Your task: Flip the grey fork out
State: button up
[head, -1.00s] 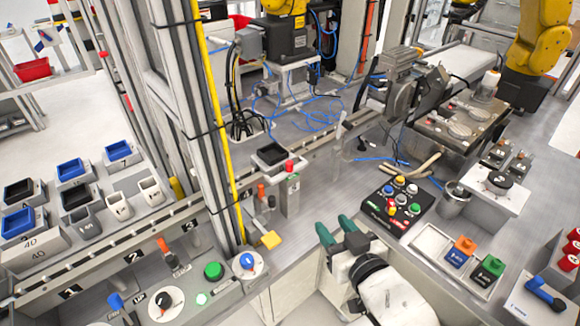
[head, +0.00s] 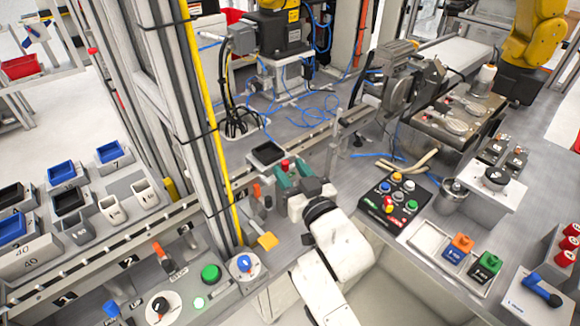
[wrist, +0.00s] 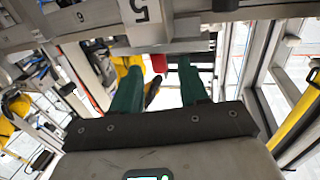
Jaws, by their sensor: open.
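My gripper (head: 293,173) is open, with its green fingers beside the red-topped post (head: 286,163) at the rail in the head view. In the wrist view the gripper (wrist: 160,70) has its two green fingers apart, pointing at a grey block marked 5 (wrist: 142,12). A red piece (wrist: 160,62) and a dark, elongated piece (wrist: 153,91) show between the fingers. I see no contact that I can be sure of. I cannot surely pick out a grey fork; the gripper and wrist hide part of the post area.
A black tray (head: 267,153) lies just behind the gripper. An orange-topped lever (head: 257,191) and a yellow flap (head: 267,241) are to its left. A button box (head: 395,200) stands right. A frame column with a yellow pipe (head: 207,110) rises at left.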

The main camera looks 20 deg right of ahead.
jog(key=shift+w, duration=0.45)
grip_shut()
